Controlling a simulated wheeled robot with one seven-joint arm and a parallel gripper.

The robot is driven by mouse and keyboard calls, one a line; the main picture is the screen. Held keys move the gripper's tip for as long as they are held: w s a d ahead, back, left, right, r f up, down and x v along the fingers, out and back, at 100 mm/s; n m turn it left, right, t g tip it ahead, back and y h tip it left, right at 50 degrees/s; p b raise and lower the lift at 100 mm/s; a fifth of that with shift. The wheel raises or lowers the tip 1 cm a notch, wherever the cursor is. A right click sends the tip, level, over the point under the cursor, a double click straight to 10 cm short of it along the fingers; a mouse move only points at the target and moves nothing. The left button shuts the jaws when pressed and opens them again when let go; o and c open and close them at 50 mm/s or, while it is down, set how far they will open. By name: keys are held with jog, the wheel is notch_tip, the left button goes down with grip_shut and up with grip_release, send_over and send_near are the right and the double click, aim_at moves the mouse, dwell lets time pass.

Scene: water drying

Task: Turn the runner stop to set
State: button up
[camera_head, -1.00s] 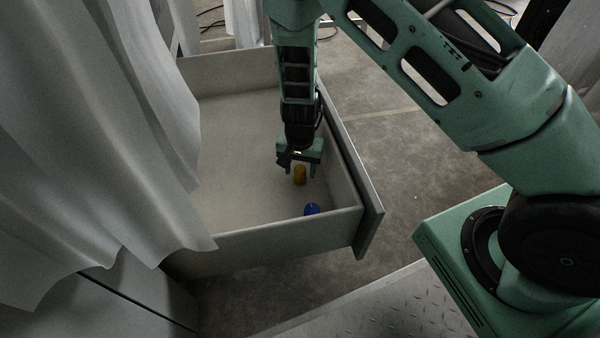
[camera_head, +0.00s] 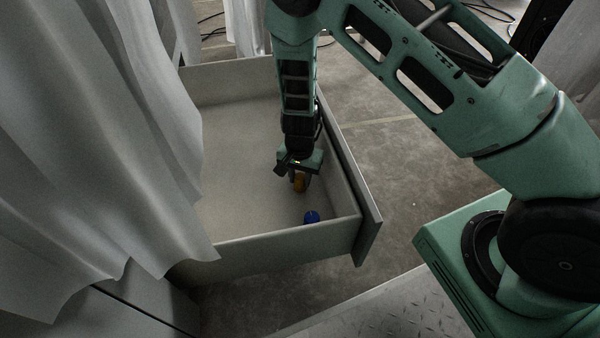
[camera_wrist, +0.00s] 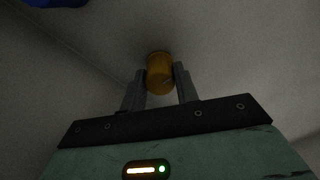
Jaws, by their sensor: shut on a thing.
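An orange-yellow cylindrical knob (camera_head: 299,184) is inside the open drawer (camera_head: 290,243), near its front right corner. My gripper (camera_head: 300,187) points down into the drawer and is shut on this orange knob. In the wrist view the orange knob (camera_wrist: 159,76) is between the two grey fingers of my gripper (camera_wrist: 160,82). I cannot read any marking on it, and its base is hard to make out. A blue knob or cap (camera_head: 311,217) is nearer the camera in the drawer; part of it shows at the top left of the wrist view (camera_wrist: 55,2).
Drawer walls stand close on the right and near side of my gripper. White hanging cloth (camera_head: 110,150) covers the left and part of the drawer. The drawer floor left of my gripper is bare. Concrete floor (camera_head: 400,160) lies beyond the drawer.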

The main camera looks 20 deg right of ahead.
aim_at(300, 176)
jog(key=m+p, duration=0.1)
jog(key=p, duration=0.1)
jog(key=m+p, duration=0.2)
jog(key=shift+r+p, duration=0.35)
jog(key=shift+p, duration=0.05)
jog(key=m+p, duration=0.5)
jog(key=shift+f, duration=0.1)
jog(key=m+p, duration=0.3)
jog(key=m, duration=0.1)
jog(key=shift+f, duration=0.1)
jog(key=m+p, duration=0.1)
jog(key=m, duration=0.3)
jog(key=shift+f, duration=0.15)
jog(key=shift+m, duration=0.5)
jog(key=o, duration=1)
notch_tip(300, 176, up, 17)
jog(key=p, duration=0.7)
jog(key=shift+r, duration=0.2)
